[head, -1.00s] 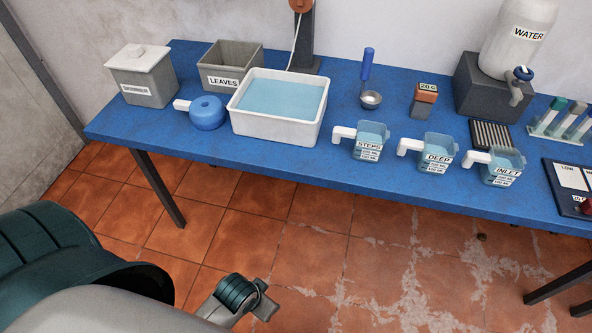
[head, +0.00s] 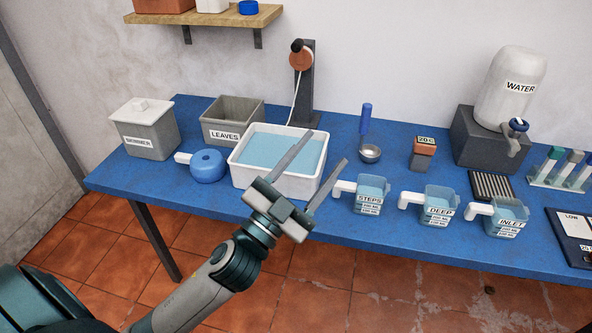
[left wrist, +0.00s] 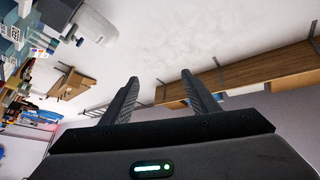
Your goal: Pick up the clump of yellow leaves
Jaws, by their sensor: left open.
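I see no clump of yellow leaves in either view. A grey bin labelled LEAVES (head: 226,135) stands at the back left of the blue table; its inside looks dark and I cannot make out any leaves in it. My left gripper (head: 329,148) is open and empty, its fingers raised over the front right part of the white water tub (head: 262,185). In the left wrist view its two fingers (left wrist: 160,95) stand apart with nothing between them. My right gripper is not in view.
A lidded grey bin (head: 150,142) and a blue round pot with a white handle (head: 208,166) stand left of the tub. Labelled jugs (head: 371,197) line the front edge at right. A ladle (head: 367,140) stands behind them, and a water tank (head: 513,85) at back right.

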